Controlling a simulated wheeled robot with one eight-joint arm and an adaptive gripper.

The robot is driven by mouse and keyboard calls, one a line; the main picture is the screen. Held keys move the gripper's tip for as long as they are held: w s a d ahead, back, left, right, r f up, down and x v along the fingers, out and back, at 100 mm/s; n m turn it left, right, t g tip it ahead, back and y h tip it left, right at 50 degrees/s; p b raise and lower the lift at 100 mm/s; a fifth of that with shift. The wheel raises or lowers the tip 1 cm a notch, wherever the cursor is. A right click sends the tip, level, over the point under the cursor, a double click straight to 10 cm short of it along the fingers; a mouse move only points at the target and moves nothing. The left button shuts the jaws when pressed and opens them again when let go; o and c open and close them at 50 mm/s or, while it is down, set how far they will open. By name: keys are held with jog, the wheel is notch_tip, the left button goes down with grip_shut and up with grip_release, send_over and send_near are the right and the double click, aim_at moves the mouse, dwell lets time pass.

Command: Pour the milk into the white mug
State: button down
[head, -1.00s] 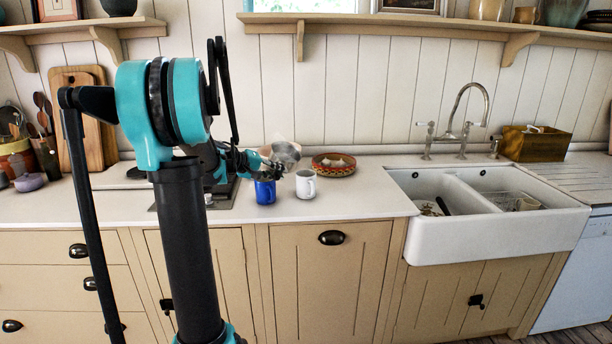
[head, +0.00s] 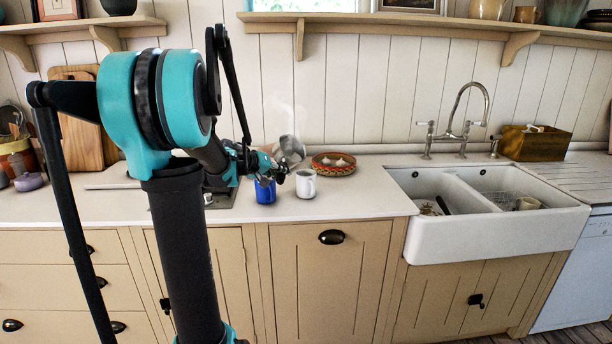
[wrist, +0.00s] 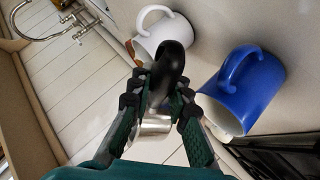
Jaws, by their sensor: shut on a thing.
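My gripper (head: 278,173) is shut on the black handle of a silver metal jug (head: 290,148). In the wrist view the fingers (wrist: 160,88) close around that handle (wrist: 173,62), and part of the metal body (wrist: 152,128) shows below. The jug is tilted and held in the air above and slightly left of the white mug (head: 306,188). The white mug stands upright on the counter; it also shows in the wrist view (wrist: 166,36). No milk or stream is visible, and I cannot see into the jug or mug. Faint steam rises above the jug.
A blue mug (head: 265,193) stands just left of the white mug, below my gripper. A patterned dish (head: 334,169) with pale pieces sits behind to the right. The white sink (head: 490,235) and tap (head: 468,105) are farther right. Bare counter (head: 370,200) lies between.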

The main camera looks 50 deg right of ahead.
dwell(0.3)
jog(key=shift+f+m+t, duration=0.1)
jog(key=shift+m+t, duration=0.2)
jog(key=shift+f, duration=0.3)
jog(key=shift+f+m+t+p, duration=0.3)
jog(key=shift+f+m+t, duration=0.1)
jog(key=shift+f+t, duration=0.1)
dwell(0.4)
jog(key=shift+m+t+p, duration=0.4)
jog(key=shift+m+p, duration=0.1)
jog(key=shift+p, duration=0.05)
dwell(0.7)
